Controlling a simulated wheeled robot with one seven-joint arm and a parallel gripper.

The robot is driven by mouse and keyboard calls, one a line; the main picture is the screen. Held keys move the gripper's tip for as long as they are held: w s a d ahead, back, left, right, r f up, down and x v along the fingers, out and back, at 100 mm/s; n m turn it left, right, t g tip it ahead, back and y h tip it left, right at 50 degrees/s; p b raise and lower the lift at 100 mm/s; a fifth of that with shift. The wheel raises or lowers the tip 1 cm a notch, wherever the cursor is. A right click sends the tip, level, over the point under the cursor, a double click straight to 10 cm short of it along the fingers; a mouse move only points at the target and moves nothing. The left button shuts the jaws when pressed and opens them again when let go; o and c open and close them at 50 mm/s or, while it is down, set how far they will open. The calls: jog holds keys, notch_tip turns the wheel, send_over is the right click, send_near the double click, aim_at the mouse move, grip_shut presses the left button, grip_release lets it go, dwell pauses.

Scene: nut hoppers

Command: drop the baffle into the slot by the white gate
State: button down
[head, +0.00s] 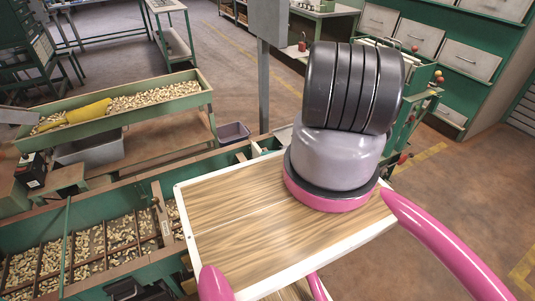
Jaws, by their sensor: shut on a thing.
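My gripper is not in view; only the base and shoulder of my arm show, over my own wooden deck. The baffle cannot be made out in this view. A green hopper trough (97,218) runs along the lower left. Thin upright dividers split it into several bays of pale nuts (78,247). I cannot pick out the white gate or tell which slot lies by it. My deck and arm hide the trough's right part.
Behind the trough stands a green bin (207,99) of nuts with a yellow scoop (88,112). A grey tub (90,149) and a purple tub (233,132) stand nearby. A grey post (263,95) rises behind my deck. Open floor (440,190) lies to the right.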

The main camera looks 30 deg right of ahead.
jog(key=shift+f, duration=2.15)
jog(key=c, duration=0.8)
grip_release()
jog(key=shift+c, duration=0.2)
jog(key=v, duration=1)
jog(key=shift+s+d+r, duration=0.15)
jog(key=shift+s+d, duration=0.05)
jog(key=shift+s, duration=0.05)
jog(key=v, duration=0.9)
